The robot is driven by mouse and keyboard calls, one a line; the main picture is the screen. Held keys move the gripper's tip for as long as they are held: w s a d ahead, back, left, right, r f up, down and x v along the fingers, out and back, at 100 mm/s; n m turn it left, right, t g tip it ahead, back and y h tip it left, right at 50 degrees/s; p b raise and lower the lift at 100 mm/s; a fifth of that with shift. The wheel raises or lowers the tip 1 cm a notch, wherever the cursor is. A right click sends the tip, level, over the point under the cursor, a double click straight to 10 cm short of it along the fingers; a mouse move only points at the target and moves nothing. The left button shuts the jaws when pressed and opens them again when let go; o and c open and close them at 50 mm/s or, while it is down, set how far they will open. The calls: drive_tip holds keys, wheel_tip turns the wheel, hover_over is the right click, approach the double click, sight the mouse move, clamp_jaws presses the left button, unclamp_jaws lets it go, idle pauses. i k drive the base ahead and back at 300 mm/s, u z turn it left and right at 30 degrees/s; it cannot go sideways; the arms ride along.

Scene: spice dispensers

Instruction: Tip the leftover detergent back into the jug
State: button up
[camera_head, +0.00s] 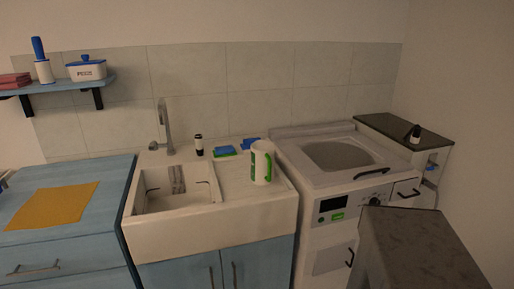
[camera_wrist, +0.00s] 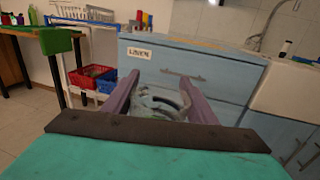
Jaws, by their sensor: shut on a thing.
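A white jug with a green label and a handle (camera_head: 262,162) stands upright on the ribbed drainboard, right of the sink basin, in the head view. My gripper (camera_wrist: 158,74) shows only in the wrist view, with two purple fingers pointing away from the camera. It is shut on a pale grey-blue, round, cup-like thing (camera_wrist: 160,98) between the fingers. The thing's lower part is hidden behind the dark bar of my gripper. I cannot tell whether any detergent is in it. The jug is not seen in the wrist view.
Sink basin (camera_head: 178,197) and tap (camera_head: 164,125) lie left of the jug. Sponges (camera_head: 225,151) and a small bottle (camera_head: 199,145) stand behind. A washing machine (camera_head: 335,170) is at right.

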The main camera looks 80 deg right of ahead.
sight(262, 152)
drive_tip(key=u, duration=0.05)
drive_tip(key=k, duration=1.45)
drive_tip(key=z, duration=0.45)
drive_tip(key=i, duration=0.7)
drive_tip(key=u, duration=0.05)
